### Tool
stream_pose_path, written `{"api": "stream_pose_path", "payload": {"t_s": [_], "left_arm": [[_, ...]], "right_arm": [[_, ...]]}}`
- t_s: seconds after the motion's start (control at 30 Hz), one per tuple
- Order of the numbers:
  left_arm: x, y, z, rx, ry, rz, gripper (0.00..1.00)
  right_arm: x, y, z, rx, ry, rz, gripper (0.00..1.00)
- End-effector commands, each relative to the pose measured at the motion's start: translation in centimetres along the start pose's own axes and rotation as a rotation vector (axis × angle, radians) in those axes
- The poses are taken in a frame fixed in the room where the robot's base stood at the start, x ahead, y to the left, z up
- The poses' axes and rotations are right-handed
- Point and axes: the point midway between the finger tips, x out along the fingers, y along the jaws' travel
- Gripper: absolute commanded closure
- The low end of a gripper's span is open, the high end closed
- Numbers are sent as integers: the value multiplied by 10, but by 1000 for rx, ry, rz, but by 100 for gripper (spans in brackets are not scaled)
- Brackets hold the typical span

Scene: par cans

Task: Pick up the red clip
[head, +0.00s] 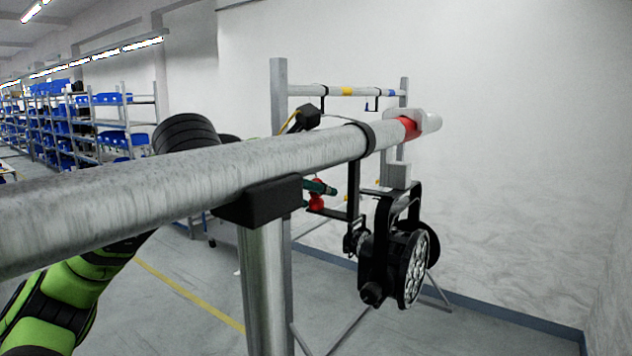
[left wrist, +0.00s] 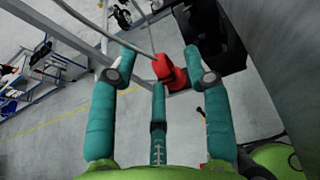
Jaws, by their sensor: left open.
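The red clip (left wrist: 170,72) sits just beyond and between the fingertips in the left wrist view. In the head view it is a small red shape (head: 316,203) below the grey pipe, partly hidden by a teal fingertip. My left gripper (left wrist: 157,66) has its teal fingers spread around the clip and is not closed on it. I cannot tell whether a finger touches it. In the head view only part of this gripper (head: 321,187) shows, behind the pipe and post. My right gripper is in neither view.
A thick grey pipe (head: 200,180) crosses the near foreground on a metal post (head: 262,280). A black par can (head: 400,255) hangs from its right part. A red band (head: 408,128) marks the pipe near its end. Shelves with blue bins (head: 120,140) stand far left.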

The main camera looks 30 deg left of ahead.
Motion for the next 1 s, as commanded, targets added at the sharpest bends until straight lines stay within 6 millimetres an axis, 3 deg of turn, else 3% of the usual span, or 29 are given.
{"api": "stream_pose_path", "payload": {"t_s": [0.07, 0.17, 0.2, 0.67, 1.0], "left_arm": [[0, 0, 0, 0, 0, 0, 55], [0, 0, 0, 1, -1, -1, 95], [0, -1, 0, 1, -1, -2, 100], [-2, -1, 5, -2, -12, -4, 100], [-15, -2, 35, -3, -14, -4, 100]], "right_arm": [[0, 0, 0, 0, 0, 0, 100], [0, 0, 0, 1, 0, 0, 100], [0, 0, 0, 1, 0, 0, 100], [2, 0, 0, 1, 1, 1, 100], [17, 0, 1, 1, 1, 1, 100]]}}
